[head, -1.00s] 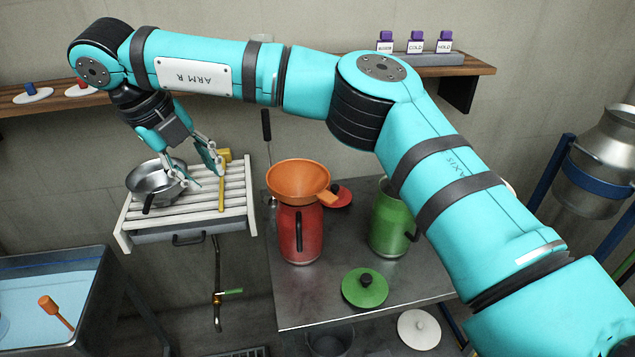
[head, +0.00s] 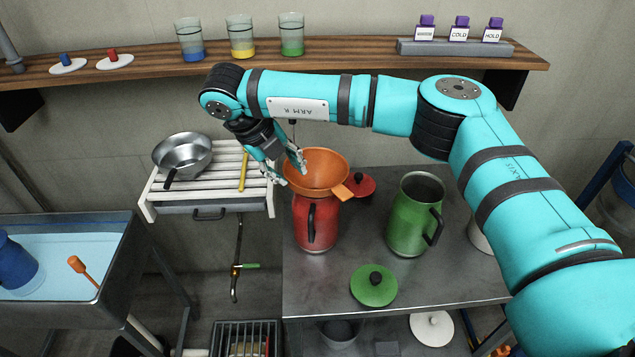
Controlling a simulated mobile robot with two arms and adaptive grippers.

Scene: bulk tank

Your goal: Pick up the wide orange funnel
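The wide orange funnel (head: 322,177) sits in the mouth of the red jug (head: 316,222) on the metal table. Its tab handle points to the lower right. My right gripper (head: 290,176) is at the funnel's left side with its fingers apart. One finger overlaps the inside of the bowl, and the other is at or just outside the left rim. I cannot tell whether either finger touches the funnel. My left gripper is not in view.
A green jug (head: 413,222) stands to the right on the metal table (head: 330,287), with a green lid (head: 373,286) in front. A red lid (head: 361,187) lies behind the red jug. A steel pan (head: 182,153) rests on the white slatted rack (head: 208,185) at left.

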